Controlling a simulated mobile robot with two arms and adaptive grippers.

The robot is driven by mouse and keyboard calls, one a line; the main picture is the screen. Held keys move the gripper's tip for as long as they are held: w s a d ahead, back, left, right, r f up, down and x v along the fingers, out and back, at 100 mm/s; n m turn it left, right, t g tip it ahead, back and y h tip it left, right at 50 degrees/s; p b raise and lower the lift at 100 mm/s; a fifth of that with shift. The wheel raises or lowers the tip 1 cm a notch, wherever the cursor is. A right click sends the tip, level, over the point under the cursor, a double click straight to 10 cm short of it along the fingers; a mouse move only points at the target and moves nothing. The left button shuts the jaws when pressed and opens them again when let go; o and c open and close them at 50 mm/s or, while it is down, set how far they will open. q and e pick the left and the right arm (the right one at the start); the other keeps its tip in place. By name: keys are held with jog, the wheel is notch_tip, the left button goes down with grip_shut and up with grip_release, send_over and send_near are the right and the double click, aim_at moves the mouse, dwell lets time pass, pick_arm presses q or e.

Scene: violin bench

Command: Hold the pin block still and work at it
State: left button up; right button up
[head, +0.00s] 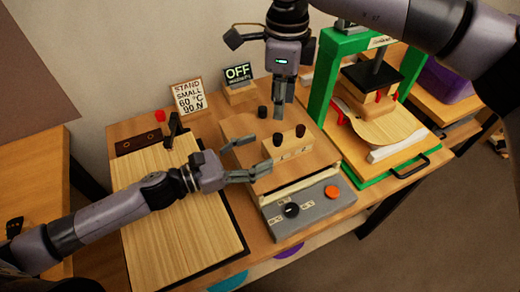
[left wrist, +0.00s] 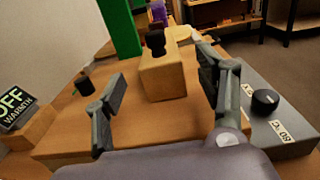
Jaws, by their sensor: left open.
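The pin block (head: 287,151) is a light wooden block with marks on its front and two dark pegs (head: 278,140) on top. It stands on the wooden plate of the warmer. In the left wrist view, the block (left wrist: 163,80) lies ahead between the open fingers, apart from them. My left gripper (head: 246,158) is open and empty, just left of the block. My right gripper (head: 281,106) points down behind the block; its fingers look close together, and I cannot tell if they hold anything. A loose dark peg (head: 262,112) stands near it; it also shows in the left wrist view (left wrist: 85,84).
A grey control panel (head: 308,207) with a black knob and red button is in front. A green press (head: 322,82) stands right. A wooden board (head: 180,215) lies under my left arm.

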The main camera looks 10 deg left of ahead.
aim_at(279, 136)
pick_arm(q)
jog(key=shift+x, duration=0.75)
jog(key=shift+c, duration=0.6)
jog(key=c, duration=1.2)
pick_arm(e)
jog(key=shift+c, duration=0.3)
jog(key=shift+c, duration=0.7)
jog(key=r+n, duration=0.1)
jog(key=n, duration=0.1)
jog(key=r+n, duration=0.1)
jog(key=shift+n, duration=0.7)
notch_tip(279, 136, down, 12)
jog(key=shift+d+r, duration=0.1)
